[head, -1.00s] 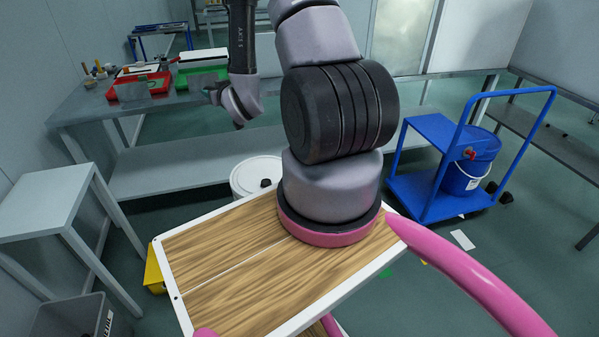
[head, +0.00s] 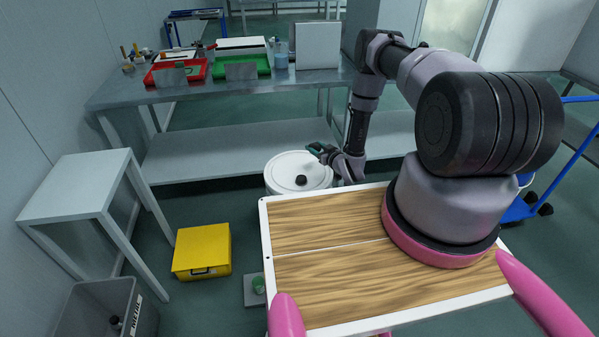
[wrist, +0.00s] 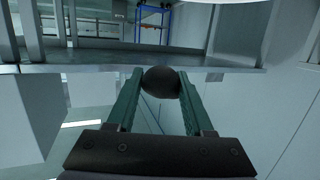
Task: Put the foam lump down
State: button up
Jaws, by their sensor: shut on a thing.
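The foam lump (wrist: 161,81) is a dark, rounded piece between the two green fingers of my gripper (wrist: 160,88) in the wrist view. The gripper is shut on it and holds it off any surface that I can see. In the head view my gripper (head: 319,150) is small, above and beside the right rear rim of a white drum (head: 285,170). There the lump cannot be told clearly from the fingers.
A black knob-like piece (head: 301,180) sits on the drum's lid. A steel bench (head: 130,94) carries a red tray (head: 192,78) and a green tray (head: 255,76). A small table (head: 75,185), a yellow case (head: 202,250) and a grey bin (head: 95,318) stand at left.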

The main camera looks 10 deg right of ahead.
send_over(314, 174)
notch_tip(314, 174, down, 7)
jog(key=shift+a+r, duration=0.1)
jog(key=shift+a, duration=0.05)
jog(key=shift+w+f, duration=0.1)
jog(key=shift+f, duration=2.2)
jog(key=shift+f, duration=0.15)
jog(key=o, duration=1)
jog(key=shift+s, duration=0.25)
jog(key=v, duration=1.1)
jog(key=shift+s+d+r, duration=0.2)
jog(key=shift+d+r, duration=0.1)
